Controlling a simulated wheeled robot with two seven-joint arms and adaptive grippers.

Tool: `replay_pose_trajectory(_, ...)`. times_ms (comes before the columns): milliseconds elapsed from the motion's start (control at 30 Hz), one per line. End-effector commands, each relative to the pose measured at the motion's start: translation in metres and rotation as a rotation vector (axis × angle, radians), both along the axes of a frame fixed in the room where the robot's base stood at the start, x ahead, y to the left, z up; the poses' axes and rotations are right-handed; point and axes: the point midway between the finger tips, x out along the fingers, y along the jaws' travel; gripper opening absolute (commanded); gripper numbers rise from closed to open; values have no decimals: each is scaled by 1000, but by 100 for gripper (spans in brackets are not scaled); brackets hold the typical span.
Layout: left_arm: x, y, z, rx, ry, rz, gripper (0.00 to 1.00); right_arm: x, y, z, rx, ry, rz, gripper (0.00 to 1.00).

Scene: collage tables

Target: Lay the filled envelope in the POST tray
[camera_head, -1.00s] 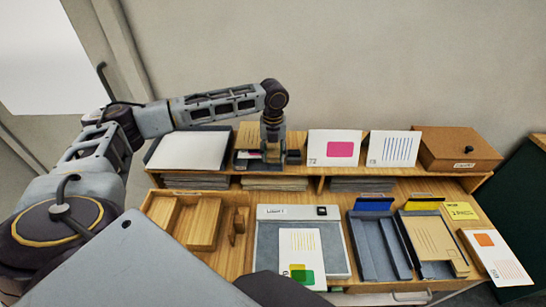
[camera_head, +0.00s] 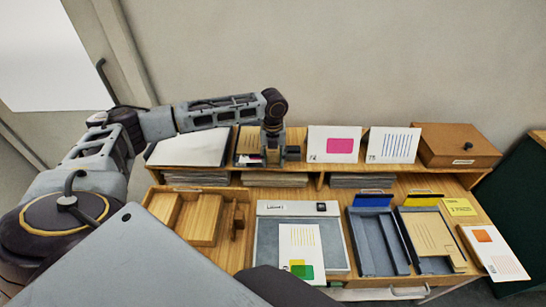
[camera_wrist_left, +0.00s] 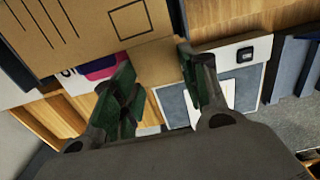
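A brown envelope with printed lines and a stamp box (camera_wrist_left: 85,25) fills the upper left of the left wrist view. In the head view the lined envelope (camera_head: 247,141) lies at the tray on the shelf, just left of my left gripper (camera_head: 272,158). Part of a pink and purple label (camera_wrist_left: 97,67) shows below the envelope's edge in the wrist view; its letters are mostly hidden. My right gripper is not in view.
A tray with white paper (camera_head: 190,148) stands left on the shelf. Two upright cards (camera_head: 334,144) (camera_head: 394,145) and a brown box (camera_head: 457,145) stand right. Below are a wooden tray (camera_head: 150,190), a grey board (camera_head: 341,250), blue-grey trays (camera_head: 376,246) and another brown envelope (camera_head: 428,232).

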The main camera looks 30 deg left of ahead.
Motion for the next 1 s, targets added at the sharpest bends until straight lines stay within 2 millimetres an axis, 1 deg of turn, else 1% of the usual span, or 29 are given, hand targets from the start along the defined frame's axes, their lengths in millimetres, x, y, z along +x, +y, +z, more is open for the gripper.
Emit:
replay_pose_trajectory(33, 0, 0, 0, 0, 0, 0, 52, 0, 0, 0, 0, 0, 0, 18)
replay_pose_trajectory(167, 0, 0, 0, 0, 0, 0, 68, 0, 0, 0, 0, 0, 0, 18)
replay_pose_trajectory(400, 0, 0, 0, 0, 0, 0, 68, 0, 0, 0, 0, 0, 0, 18)
replay_pose_trajectory(500, 0, 0, 0, 0, 0, 0, 68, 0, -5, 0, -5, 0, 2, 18)
replay_pose_trajectory(667, 0, 0, 5, 0, -1, 0, 68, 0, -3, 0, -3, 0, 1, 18)
replay_pose_trajectory(867, 0, 0, 23, 0, -2, -1, 68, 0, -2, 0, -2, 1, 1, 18)
replay_pose_trajectory(1000, 0, 0, 41, -1, -2, -1, 68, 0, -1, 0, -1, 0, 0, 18)
